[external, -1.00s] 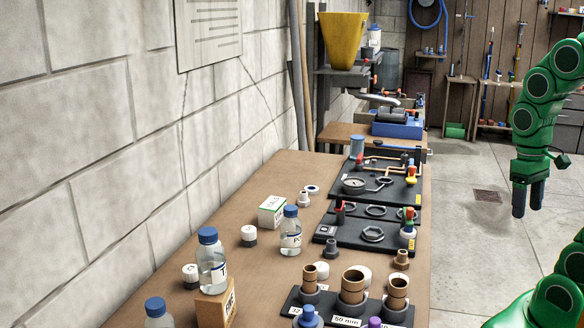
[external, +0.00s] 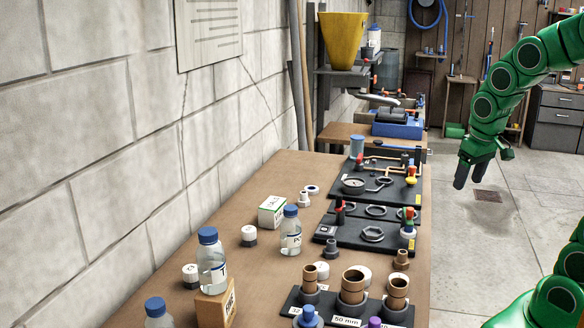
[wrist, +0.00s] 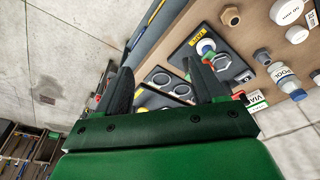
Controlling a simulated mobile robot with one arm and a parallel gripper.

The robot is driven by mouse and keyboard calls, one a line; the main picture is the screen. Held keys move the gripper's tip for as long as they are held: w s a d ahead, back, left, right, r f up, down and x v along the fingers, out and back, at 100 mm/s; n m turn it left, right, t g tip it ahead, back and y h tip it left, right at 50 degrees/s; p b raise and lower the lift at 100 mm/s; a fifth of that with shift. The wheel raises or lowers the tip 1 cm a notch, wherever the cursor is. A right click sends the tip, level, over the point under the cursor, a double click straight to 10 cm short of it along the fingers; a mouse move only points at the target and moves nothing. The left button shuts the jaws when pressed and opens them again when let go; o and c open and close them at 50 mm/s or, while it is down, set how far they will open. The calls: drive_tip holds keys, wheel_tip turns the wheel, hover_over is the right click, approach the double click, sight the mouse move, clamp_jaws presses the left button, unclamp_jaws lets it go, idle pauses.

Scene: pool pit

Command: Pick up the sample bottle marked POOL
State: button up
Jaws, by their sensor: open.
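In the external view the clear bottle with a blue cap beside the small white-and-green box (external: 291,236) appears to be the same one, upright on the bench. My gripper (external: 466,176) hangs beyond the bench's right edge, above the floor, well apart from the bottle. In the wrist view its two dark fingers (wrist: 161,76) are spread with nothing between them.
Another blue-capped bottle (external: 212,264) stands on a wooden block (external: 216,307), and a third (external: 158,316) is at the front left. A black rack with pipe fittings (external: 350,321) and black boards with gauges and rings (external: 369,232) line the bench's right side. A block wall (external: 110,130) borders the left.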

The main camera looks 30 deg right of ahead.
sight(286, 215)
drive_tip(key=w+d+r+n+t+h, duration=0.1)
drive_tip(key=w+d+t, duration=0.15)
drive_tip(key=w, duration=0.75)
drive_tip(key=w+d+r+t+h, duration=0.1)
drive_tip(key=w+t, duration=0.2)
drive_tip(key=w, duration=0.6)
drive_tip(key=w+a+r+n+t+y, duration=0.1)
drive_tip(key=w+a+n+t+y, duration=0.3)
drive_tip(key=w+a, duration=0.7)
drive_tip(key=w+a+f+n+y, duration=0.3)
drive_tip(key=w+a+n+y, duration=0.1)
drive_tip(key=a, duration=0.4)
drive_tip(key=shift+s+a+f+n+g+y, duration=1.35)
drive_tip(key=shift+a+f, duration=0.8)
drive_tip(key=shift+a, duration=2)
drive_tip(key=shift+s+a+f+n+g+y, duration=0.9)
drive_tip(key=shift+s+a+f+g, duration=1)
drive_tip(key=shift+a, duration=2.25)
drive_tip(key=shift+s+a+f+n+g+y, duration=1.1)
drive_tip(key=shift+a+f, duration=1.3)
drive_tip(key=shift+a, duration=1.75)
drive_tip(key=shift+s+m+y, duration=0.15)
drive_tip(key=shift+m+y, duration=0.1)
clamp_jaws()
